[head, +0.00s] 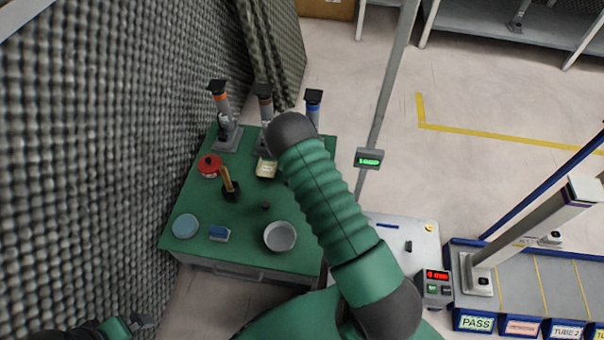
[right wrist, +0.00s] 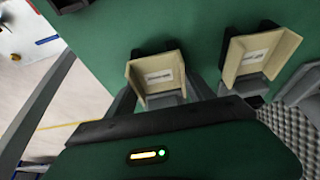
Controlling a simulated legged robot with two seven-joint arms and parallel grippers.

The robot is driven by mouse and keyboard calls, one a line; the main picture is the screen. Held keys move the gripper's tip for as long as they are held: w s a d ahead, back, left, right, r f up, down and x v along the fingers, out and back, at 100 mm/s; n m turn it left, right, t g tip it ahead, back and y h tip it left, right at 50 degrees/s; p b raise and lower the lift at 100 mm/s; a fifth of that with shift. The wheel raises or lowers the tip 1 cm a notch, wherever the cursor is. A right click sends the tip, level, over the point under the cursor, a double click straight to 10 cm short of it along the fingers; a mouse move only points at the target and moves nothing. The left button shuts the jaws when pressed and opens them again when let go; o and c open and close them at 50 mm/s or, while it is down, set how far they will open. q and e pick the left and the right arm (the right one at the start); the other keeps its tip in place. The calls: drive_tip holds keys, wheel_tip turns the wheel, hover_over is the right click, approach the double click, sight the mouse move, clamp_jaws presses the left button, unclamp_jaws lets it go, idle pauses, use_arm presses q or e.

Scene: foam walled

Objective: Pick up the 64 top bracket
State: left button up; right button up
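Two cream, tray-like brackets with small white labels show in the right wrist view: a nearer one (right wrist: 147,92) and one to its right (right wrist: 238,63). The label print is too small to read, so I cannot tell which is the 64 top bracket. In the head view, one cream piece (head: 266,169) shows on the green table beside my right arm. My right gripper (right wrist: 165,92) has its grey fingers spread on either side of the nearer bracket; contact is unclear. In the head view, my right arm hides this gripper. My left gripper (head: 142,321) is low at the left, its fingers unclear.

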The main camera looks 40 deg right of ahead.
drive_tip(key=c, duration=0.9)
drive_tip(key=shift+r, duration=0.1)
drive_tip(key=shift+c, duration=0.2)
